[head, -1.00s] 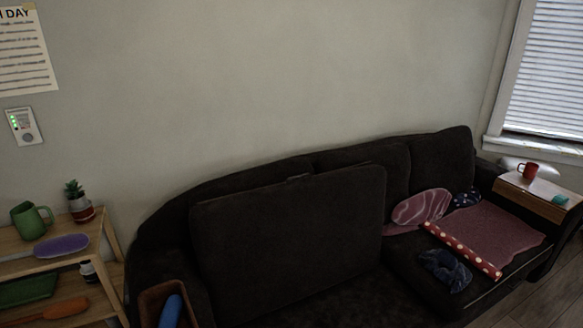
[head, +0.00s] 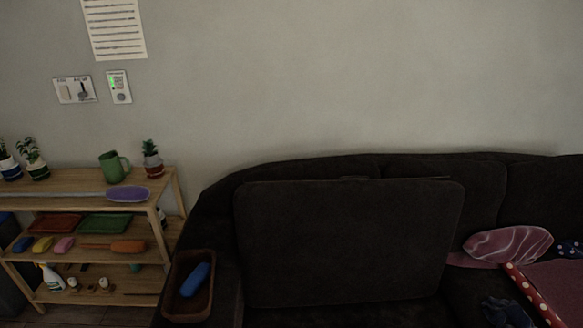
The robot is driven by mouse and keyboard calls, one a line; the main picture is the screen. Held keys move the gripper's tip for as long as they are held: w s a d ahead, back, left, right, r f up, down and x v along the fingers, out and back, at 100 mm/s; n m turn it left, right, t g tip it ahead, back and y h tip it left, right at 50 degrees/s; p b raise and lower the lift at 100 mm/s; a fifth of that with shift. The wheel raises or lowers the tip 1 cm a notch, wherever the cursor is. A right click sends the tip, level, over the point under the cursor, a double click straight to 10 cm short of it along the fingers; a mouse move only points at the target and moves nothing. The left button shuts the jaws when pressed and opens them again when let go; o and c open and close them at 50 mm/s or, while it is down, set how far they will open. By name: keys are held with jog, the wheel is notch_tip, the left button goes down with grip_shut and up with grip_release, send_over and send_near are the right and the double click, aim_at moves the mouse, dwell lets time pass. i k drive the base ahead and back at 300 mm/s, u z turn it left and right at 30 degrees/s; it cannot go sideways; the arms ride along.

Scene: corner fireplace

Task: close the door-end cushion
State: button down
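A large dark seat cushion (head: 345,245) stands raised and nearly upright on the left end of the dark sofa (head: 215,210), in front of its backrest. A small tab shows at its top edge. The seat area below it is mostly dark and out of the frame, so I cannot see what lies there. I cannot see a door, so I cannot tell which end is nearest to it. My gripper is not in view.
A wooden tray (head: 168,308) with a blue item (head: 195,279) sits on the sofa's left arm. A wooden shelf (head: 167,183) with a green mug (head: 113,167), plants and several small items stands left. A pink patterned cushion (head: 508,246) and dark cloth (head: 507,313) lie right.

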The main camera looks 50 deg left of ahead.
aim_at(355, 239)
jog(key=u, duration=0.9)
jog(key=i, duration=0.85)
jog(key=u, duration=0.75)
